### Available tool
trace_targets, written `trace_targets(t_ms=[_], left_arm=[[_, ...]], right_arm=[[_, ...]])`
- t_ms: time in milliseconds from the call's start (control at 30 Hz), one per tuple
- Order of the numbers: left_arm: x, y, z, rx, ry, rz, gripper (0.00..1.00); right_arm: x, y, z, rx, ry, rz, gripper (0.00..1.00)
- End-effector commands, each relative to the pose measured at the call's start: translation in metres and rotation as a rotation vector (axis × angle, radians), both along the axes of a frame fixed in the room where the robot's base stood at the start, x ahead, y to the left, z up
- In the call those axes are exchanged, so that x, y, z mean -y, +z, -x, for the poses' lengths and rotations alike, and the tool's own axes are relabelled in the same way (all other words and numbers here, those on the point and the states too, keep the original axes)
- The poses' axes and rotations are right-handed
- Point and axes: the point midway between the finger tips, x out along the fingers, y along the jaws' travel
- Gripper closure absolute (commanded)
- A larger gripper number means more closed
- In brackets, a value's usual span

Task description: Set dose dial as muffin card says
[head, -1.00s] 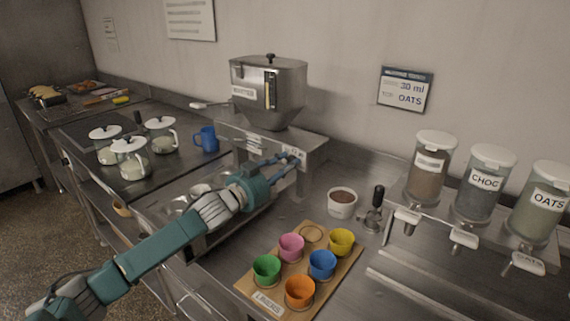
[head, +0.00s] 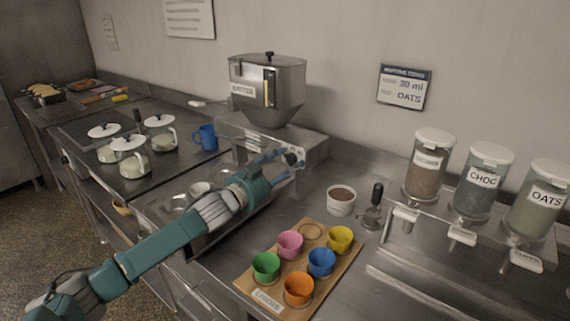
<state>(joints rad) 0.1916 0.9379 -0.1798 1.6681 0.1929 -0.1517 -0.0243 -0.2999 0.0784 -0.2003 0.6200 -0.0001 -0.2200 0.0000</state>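The muffin card (head: 404,88) on the wall reads 30 ml and, below, OATS. The steel batter dispenser (head: 267,90) stands on a metal housing at the back. The dose dial (head: 291,158), a dark round knob on a pale plate, is on the housing's front right. Its setting is too small to read. My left gripper (head: 282,165) is just in front of the dial, its blue fingers spread apart and pointing at it. I cannot tell whether a finger touches the knob. My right gripper is out of view.
A wooden board (head: 262,297) with several coloured cups lies in front. A bowl of brown filling (head: 341,199) and a dark-handled tool (head: 374,206) stand beside it. Jars, including OATS (head: 538,200), line the right. A blue mug (head: 206,137) is left of the dispenser.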

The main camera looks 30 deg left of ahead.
Motion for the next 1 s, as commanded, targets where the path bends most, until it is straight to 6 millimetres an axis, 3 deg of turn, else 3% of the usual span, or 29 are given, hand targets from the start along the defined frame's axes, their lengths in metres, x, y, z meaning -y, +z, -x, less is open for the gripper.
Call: trace_targets(t_ms=[367, 1000], left_arm=[[-0.002, 0.003, 0.008, 0.004, 0.001, -0.001, 0.5], [-0.008, 0.001, 0.096, 0.001, -0.001, -0.001, 0.5]], right_arm=[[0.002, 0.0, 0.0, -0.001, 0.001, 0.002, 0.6], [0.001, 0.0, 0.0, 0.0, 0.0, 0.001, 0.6]])
